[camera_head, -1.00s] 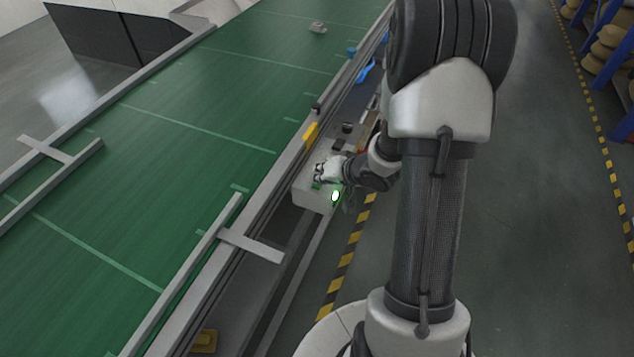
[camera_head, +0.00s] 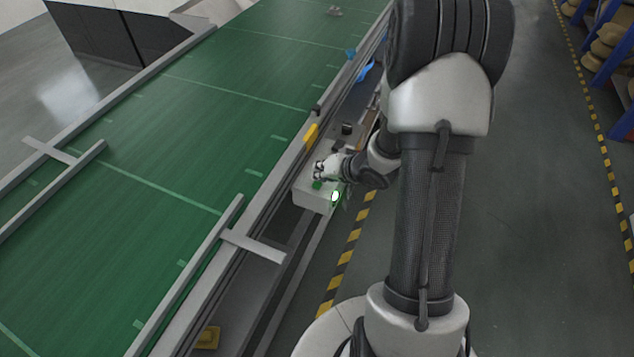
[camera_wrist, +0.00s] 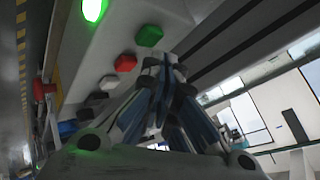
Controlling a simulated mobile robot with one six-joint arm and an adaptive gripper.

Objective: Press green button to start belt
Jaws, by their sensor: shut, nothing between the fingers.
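The green button (camera_head: 317,185) is on top of the pale control box (camera_head: 312,201) beside the belt. In the wrist view the green button (camera_wrist: 149,36) heads a row with a red button (camera_wrist: 126,63), a white one (camera_wrist: 109,82) and a black one (camera_wrist: 95,99). My gripper (camera_head: 319,168) is shut and empty, just above the box and apart from the green button. In the wrist view its fingertips (camera_wrist: 165,66) are beside the buttons. The green belt (camera_head: 160,140) has pale cross lines and carries a small grey object (camera_head: 334,12) at its far end.
A lit green lamp (camera_head: 335,196) is on the box's near end. A metal rail (camera_head: 240,213) and a crossbar (camera_head: 253,246) run beside the belt. A yellow part (camera_head: 311,133) is on the rail. The floor to the right is open, with shelves (camera_head: 608,60) beyond.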

